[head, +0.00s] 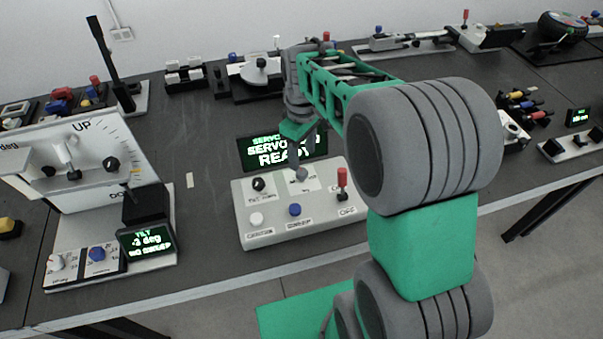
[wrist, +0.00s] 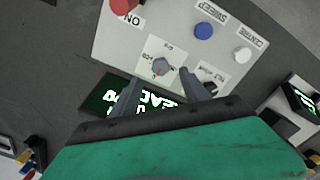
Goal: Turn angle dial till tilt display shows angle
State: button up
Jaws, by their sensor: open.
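The control box (head: 270,220) is pale and stands on the bench. Its grey dial (head: 301,174), which I take as the angle dial, has a small red mark in the wrist view (wrist: 160,67) and sits on a white label. My gripper (wrist: 158,80) is open and empty, its two fingers pointing at the dial from either side; I cannot tell whether they touch it. The tilt display (head: 145,240) at left is lit green and seems to read -3 deg and NO SWEEP. A black screen behind the box reads SERVO READY (head: 282,150).
The box also carries a black knob (head: 259,184), a white button (head: 256,219), a blue button (head: 295,210) and a red-topped switch (head: 342,180) close to the dial. The tilt rig (head: 85,155) stands at left.

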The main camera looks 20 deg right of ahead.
aim_at(302, 172)
notch_tip(302, 172, down, 6)
jog(key=shift+f, duration=0.15)
jog(key=shift+c, duration=0.3)
grip_shut()
